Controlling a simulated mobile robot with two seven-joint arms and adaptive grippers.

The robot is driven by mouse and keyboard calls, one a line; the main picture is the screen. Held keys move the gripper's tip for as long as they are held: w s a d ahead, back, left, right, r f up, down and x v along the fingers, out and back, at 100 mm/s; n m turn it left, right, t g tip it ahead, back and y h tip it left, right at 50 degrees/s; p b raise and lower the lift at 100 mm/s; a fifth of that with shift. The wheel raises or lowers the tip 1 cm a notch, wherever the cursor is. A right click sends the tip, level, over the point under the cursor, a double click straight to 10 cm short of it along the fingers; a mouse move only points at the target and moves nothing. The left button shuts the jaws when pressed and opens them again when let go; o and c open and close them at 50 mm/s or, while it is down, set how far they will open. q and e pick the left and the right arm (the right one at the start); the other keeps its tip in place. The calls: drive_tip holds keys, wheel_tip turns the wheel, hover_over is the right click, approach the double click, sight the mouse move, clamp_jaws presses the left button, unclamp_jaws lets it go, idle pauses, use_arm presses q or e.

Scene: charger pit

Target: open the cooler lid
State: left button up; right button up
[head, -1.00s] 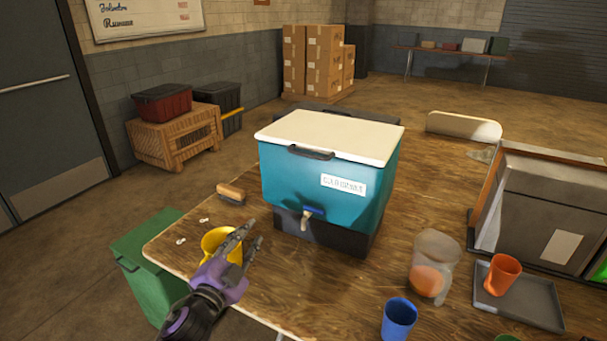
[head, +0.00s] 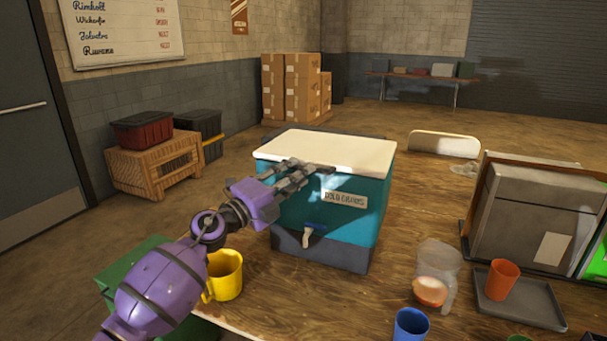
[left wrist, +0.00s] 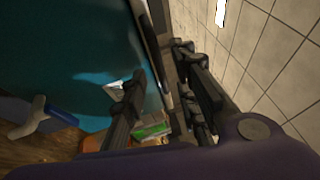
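The teal cooler (head: 290,211) stands on the wooden table with its white lid (head: 345,148) down. A dark handle (head: 322,169) sits at the lid's front edge. My left gripper (head: 303,172) is at that front edge, its fingers by the handle and partly hiding it. In the left wrist view, the fingers (left wrist: 165,100) are apart, with a dark strip, likely the handle or lid edge, running between them. Whether they touch it I cannot tell. The teal cooler wall (left wrist: 75,60) fills the left of that view. My right gripper is not in view.
A yellow mug (head: 225,277) stands below my left arm. A clear pitcher (head: 437,273), a blue cup (head: 411,325) and an orange cup (head: 502,279) on a grey tray (head: 540,305) are at the right. A grey box-like unit (head: 535,215) stands at the right.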

use_arm(q)
drive_tip(key=shift+x, duration=1.2)
clamp_jaws()
